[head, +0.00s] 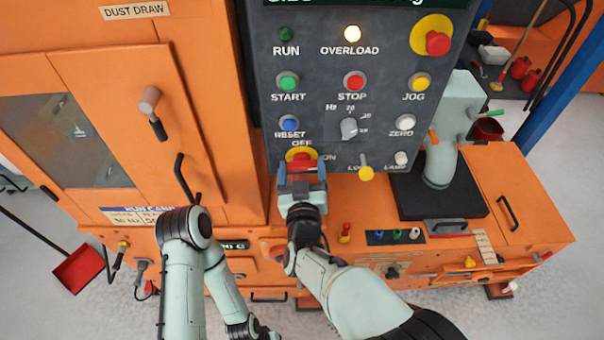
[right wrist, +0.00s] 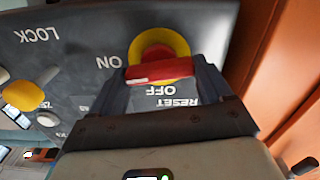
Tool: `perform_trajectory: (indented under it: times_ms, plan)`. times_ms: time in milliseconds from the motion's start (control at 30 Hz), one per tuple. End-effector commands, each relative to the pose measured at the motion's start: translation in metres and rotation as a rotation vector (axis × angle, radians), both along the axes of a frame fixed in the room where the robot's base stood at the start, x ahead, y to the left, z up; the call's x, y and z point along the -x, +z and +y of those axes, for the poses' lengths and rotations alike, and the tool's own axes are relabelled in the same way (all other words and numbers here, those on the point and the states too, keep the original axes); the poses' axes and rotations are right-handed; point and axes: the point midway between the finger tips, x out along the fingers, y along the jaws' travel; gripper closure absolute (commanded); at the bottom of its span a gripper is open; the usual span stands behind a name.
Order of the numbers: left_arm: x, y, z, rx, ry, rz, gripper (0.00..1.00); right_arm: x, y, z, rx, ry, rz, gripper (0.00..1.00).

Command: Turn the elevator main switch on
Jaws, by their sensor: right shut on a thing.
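The main switch is a red handle on a yellow disc (head: 301,156) low on the dark control panel, with OFF printed above it and ON to its right. In the right wrist view the red handle (right wrist: 158,71) lies roughly crosswise between the fingertips, and the picture is upside down. My right gripper (head: 301,178) is at the switch from below, shut on the handle, and hides part of it in the head view. Which end of the handle is its pointer I cannot tell.
The control panel (head: 385,75) carries buttons, lamps and a knob close above the switch. The yellow-tipped LOCK lever (head: 366,172) is just right of my right gripper. An orange cabinet (head: 215,110) stands close on the left. A red emergency button (head: 438,43) is at upper right.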

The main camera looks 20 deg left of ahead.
Motion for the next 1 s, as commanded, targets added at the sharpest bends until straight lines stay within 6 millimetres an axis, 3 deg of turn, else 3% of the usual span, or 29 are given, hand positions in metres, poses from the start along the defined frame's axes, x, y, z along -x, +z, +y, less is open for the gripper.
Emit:
perform_trajectory:
  times_ms: [33, 167, 533, 567, 600, 633, 867, 1000]
  plan:
    - [0.006, -0.014, 0.000, 0.000, 0.000, 0.007, 0.42, -0.001, -0.003, -0.002, -0.050, -0.003, 0.008, 0.52]
    - [0.010, -0.026, 0.000, -0.001, 0.000, 0.011, 0.42, -0.001, -0.002, -0.002, -0.133, -0.003, 0.032, 0.52]
    - [0.009, -0.026, 0.000, -0.001, 0.000, 0.011, 0.42, -0.001, 0.002, -0.001, -0.167, -0.002, 0.042, 0.52]
    - [0.009, -0.026, 0.000, -0.001, 0.000, 0.011, 0.42, -0.001, 0.002, -0.001, -0.167, -0.002, 0.042, 0.18]
    - [0.009, -0.026, 0.000, -0.001, 0.000, 0.011, 0.42, -0.001, 0.002, -0.001, -0.167, -0.002, 0.042, 0.05]
    - [0.009, -0.026, 0.000, -0.001, 0.000, 0.011, 0.42, -0.001, 0.002, -0.001, -0.167, -0.002, 0.042, 0.00]
    - [0.010, -0.026, 0.000, -0.001, 0.000, 0.011, 0.42, 0.000, 0.001, -0.001, -0.164, -0.002, 0.043, 0.00]
    - [0.010, -0.028, 0.000, 0.000, 0.000, 0.012, 0.42, 0.011, 0.001, -0.004, -0.164, 0.000, 0.043, 0.00]
